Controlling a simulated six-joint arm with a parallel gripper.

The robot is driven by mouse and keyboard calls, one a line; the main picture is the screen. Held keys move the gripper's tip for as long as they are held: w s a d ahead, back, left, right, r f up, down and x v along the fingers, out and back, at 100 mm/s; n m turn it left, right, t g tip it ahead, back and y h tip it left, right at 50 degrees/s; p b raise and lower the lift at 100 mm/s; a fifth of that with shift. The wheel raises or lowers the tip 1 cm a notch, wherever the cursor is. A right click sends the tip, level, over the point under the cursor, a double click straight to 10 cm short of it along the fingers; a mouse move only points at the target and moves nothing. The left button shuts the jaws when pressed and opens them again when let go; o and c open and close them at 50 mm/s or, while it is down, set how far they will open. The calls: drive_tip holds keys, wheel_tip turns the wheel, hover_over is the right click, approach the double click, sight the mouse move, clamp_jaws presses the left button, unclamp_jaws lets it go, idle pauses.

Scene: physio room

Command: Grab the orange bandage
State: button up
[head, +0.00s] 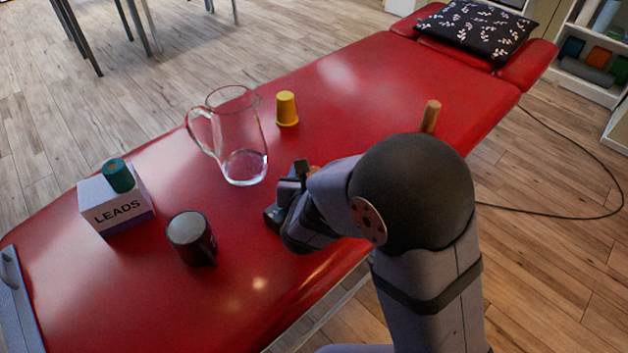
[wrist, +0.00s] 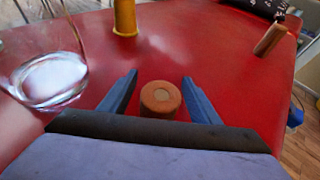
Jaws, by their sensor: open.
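The orange bandage, a short orange-brown roll with a pale round centre, stands upright on the red table in the wrist view (wrist: 161,97). In the head view only a small orange patch of it (head: 314,169) shows; my arm and gripper hide the rest. My gripper (head: 288,190) is low over the table. In the wrist view its two blue-grey fingers (wrist: 160,78) are open and spread, one on each side of the bandage, with a gap on both sides. Nothing is held.
A glass jug (head: 232,140) and a yellow cup (head: 287,109) stand beyond my gripper. A dark mug (head: 191,238) and a LEADS box (head: 116,207) bearing a teal roll (head: 118,175) are to the left. A tan cylinder (head: 431,116) stands near the right edge. Bare red table (head: 350,75) lies farther back.

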drive_tip(key=shift+w, duration=0.1)
drive_tip(key=c, duration=1.1)
drive_tip(key=shift+r, duration=0.1)
